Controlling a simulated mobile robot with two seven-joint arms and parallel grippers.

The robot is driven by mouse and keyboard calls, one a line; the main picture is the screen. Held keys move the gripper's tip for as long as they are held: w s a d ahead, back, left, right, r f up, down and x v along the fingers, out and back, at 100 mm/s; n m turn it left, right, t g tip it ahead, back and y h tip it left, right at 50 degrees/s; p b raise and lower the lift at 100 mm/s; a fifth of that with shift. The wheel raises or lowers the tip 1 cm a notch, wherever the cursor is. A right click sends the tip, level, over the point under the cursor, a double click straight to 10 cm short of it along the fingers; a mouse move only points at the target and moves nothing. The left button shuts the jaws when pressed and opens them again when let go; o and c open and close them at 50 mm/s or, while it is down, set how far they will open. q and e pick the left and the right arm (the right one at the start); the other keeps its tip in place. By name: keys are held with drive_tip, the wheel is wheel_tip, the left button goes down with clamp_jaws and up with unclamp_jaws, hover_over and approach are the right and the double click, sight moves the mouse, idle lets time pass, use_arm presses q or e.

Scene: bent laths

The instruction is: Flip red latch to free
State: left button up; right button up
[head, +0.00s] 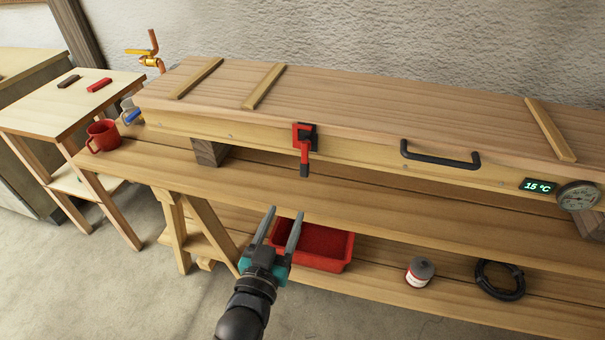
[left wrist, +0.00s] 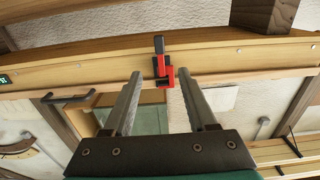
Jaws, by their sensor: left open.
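The red latch (head: 304,142) is fixed to the front face of the long wooden box (head: 340,120). Its lever with a dark tip hangs down in the head view. The latch also shows in the left wrist view (left wrist: 162,68), between and beyond my fingertips. My left gripper (head: 285,215) is open and empty, in front of the bench and below the latch, apart from it. My right gripper is in neither view.
A black handle (head: 440,157), a 15 °C display (head: 537,186) and a round gauge (head: 578,196) are on the box front. A red mug (head: 103,136) stands at the bench's left end. The lower shelf holds a red tray (head: 345,252), a can (head: 419,272) and a black coil (head: 499,280).

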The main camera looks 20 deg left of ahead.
sight(303, 170)
use_arm(q)
drive_tip(key=w+b, duration=0.2)
drive_tip(key=w, duration=1.1)
drive_tip(key=shift+w+f+b, duration=0.1)
drive_tip(key=shift+w+b, duration=0.05)
drive_tip(key=shift+b, duration=0.2)
drive_tip(key=shift+w, duration=0.35)
drive_tip(key=shift+c, duration=0.4)
drive_tip(key=c, duration=0.3)
clamp_jaws()
